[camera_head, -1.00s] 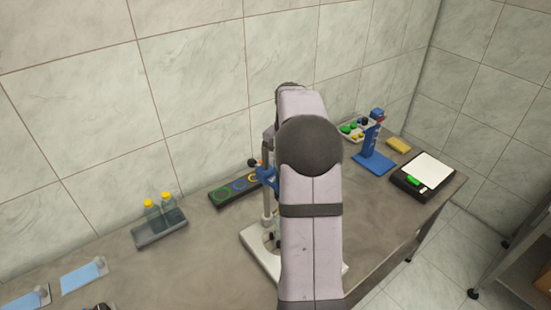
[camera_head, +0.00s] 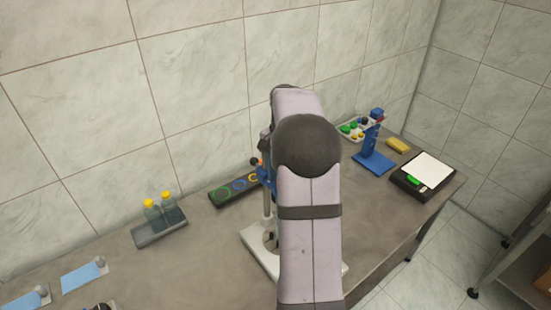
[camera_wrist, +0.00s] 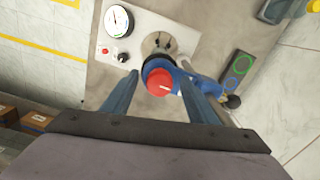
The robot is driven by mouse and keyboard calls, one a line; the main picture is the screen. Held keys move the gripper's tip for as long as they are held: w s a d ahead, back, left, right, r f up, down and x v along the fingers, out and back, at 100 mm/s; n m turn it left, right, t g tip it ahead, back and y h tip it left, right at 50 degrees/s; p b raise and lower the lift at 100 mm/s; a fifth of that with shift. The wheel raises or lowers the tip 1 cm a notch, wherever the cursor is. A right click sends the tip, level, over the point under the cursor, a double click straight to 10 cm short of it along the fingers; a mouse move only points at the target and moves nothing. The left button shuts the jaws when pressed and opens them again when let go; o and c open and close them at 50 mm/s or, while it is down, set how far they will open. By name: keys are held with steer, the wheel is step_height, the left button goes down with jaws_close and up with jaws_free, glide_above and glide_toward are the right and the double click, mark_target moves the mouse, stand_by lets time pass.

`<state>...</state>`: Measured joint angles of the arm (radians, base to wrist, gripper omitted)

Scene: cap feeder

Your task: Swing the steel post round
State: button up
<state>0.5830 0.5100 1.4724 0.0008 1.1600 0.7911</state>
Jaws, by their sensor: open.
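The steel post (camera_head: 267,204) stands upright on a pale base plate (camera_head: 258,250), partly hidden behind my arm. A blue clamp (camera_head: 263,174) is on it. In the wrist view the blue clamp (camera_wrist: 205,85) carries a red round cap (camera_wrist: 159,82) and a dark knob (camera_wrist: 232,101). The pale plate also shows in the wrist view (camera_wrist: 137,58). My gripper (camera_wrist: 160,75) is open, with one blue finger on each side of the red cap as seen from the wrist. I cannot tell whether either finger touches it. My gripper is hidden in the head view.
A gauge (camera_wrist: 118,21) is on the plate. A dark strip with coloured rings (camera_head: 232,190) lies behind the post. Bottles in a grey holder (camera_head: 158,234) stand left. A blue stand (camera_head: 372,161) and a scale (camera_head: 423,175) are right.

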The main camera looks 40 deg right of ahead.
steer(key=shift+r, duration=0.15)
steer(key=shift+r+p, duration=2.9)
steer(key=shift+a+f, duration=0.15)
steer(key=shift+a, duration=0.25)
steer(key=s+a+f+n+b, duration=0.2)
steer(key=a+f+n, duration=0.15)
steer(key=a, duration=0.35)
steer(key=s+a+f+n+b, duration=0.2)
steer(key=s+a+n, duration=0.15)
steer(key=a, duration=0.35)
steer(key=s+a+f+n+b, duration=0.2)
steer(key=s+a+f+n, duration=0.4)
steer(key=s+a+n, duration=0.3)
steer(key=shift+s+a+f, duration=0.4)
steer(key=shift+s+a, duration=0.55)
steer(key=shift+s, duration=0.3)
